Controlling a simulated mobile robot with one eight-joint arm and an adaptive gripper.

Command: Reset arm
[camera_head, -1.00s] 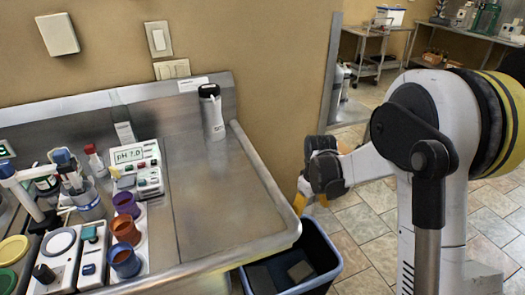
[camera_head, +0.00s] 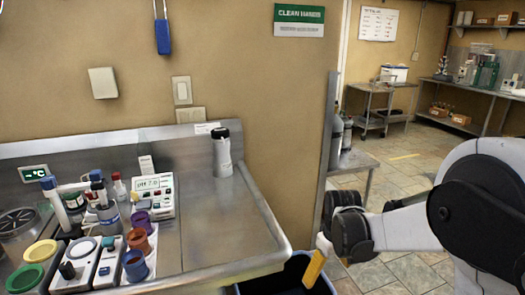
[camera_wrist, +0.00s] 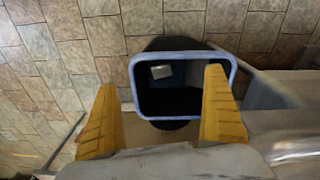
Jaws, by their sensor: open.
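My gripper (camera_wrist: 162,118) shows in the wrist view as two yellow fingers spread wide apart, with nothing between them. It points down over the dark bin (camera_wrist: 182,53), which stands on the tiled floor and has a pale blue rim. A small grey item (camera_wrist: 161,71) lies inside the bin; I cannot tell what it is. In the head view one yellow finger (camera_head: 314,268) hangs from my bent arm at the lower right, beside the counter's right end. The other finger is hidden there.
The steel counter (camera_head: 235,215) has a clear right half, with a grey canister (camera_head: 221,153) at its back. A pH meter (camera_head: 153,195), coloured cups (camera_head: 138,224) and bottles crowd its left half. A steel cart (camera_head: 383,108) stands at the back right. Tiled floor lies between.

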